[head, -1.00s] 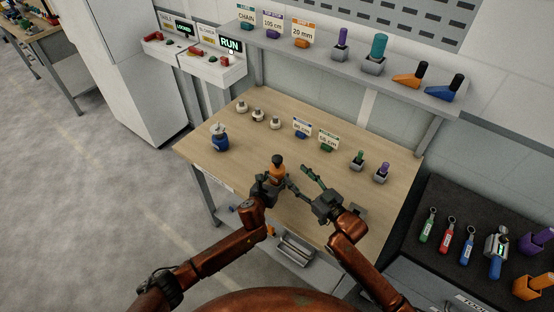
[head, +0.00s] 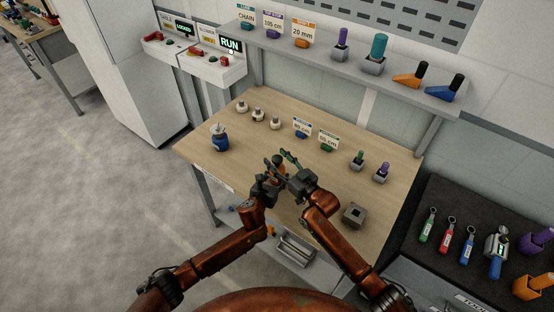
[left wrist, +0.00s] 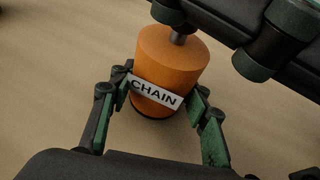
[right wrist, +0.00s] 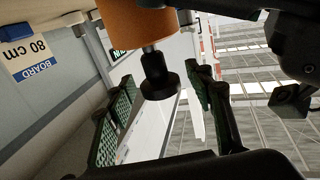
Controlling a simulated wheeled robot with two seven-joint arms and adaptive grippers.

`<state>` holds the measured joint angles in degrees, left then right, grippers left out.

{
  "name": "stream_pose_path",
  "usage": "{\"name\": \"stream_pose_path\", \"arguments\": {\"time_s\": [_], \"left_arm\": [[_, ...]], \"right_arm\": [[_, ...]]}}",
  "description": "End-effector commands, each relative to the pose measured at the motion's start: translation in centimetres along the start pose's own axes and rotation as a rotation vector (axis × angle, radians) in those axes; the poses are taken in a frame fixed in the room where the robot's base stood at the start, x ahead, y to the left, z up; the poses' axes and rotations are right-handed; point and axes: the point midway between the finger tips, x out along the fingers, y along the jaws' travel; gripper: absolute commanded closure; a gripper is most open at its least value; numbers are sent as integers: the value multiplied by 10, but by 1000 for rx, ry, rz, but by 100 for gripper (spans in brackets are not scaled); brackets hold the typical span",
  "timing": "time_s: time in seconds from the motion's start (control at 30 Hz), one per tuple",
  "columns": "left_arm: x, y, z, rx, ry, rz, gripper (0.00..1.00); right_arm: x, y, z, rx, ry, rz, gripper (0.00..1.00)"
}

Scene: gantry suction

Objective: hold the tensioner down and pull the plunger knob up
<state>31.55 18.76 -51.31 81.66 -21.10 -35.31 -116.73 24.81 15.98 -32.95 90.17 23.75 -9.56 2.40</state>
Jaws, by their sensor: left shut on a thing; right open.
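The tensioner is an orange cylinder (left wrist: 172,60) with a white CHAIN label, standing on the wooden bench in the left wrist view. My left gripper (left wrist: 160,98) is shut on its body, one finger on each side. The black plunger knob (right wrist: 160,82) on a thin stem shows in the right wrist view. My right gripper (right wrist: 164,82) is open, with its fingers on either side of the knob and visible gaps to it. In the head view my right gripper (head: 281,162) largely hides the tensioner and knob.
A grey block with a square hole (head: 354,214) sits on the bench (head: 245,165) right of my right arm. A blue-based part (head: 220,140), small white parts, sign cards (head: 302,126) and green and purple pegs (head: 358,158) stand farther back. A shelf (head: 300,60) runs above.

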Motion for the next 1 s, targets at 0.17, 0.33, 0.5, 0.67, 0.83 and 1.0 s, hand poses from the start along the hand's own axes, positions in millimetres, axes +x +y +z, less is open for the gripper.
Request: {"name": "stream_pose_path", "arguments": {"time_s": [0.17, 0.33, 0.5, 0.67, 0.83, 1.0], "left_arm": [[0, 0, 0, 0, -1, 0, 100], [0, 0, 0, 0, -1, 0, 100], [0, 0, 0, 0, -1, 0, 100], [0, 0, 0, 0, -1, 0, 100], [0, 0, 0, 0, -1, 0, 100], [0, 0, 0, 0, -1, 0, 100]], "right_arm": [[0, 0, 0, 0, 1, 0, 52], [0, 0, 0, 0, 1, 0, 61], [0, 0, 0, 0, 1, 0, 73], [0, 0, 0, -1, 1, 0, 84], [0, 0, -1, -1, 1, 1, 95], [0, 1, -1, -1, 1, 1, 100]]}}
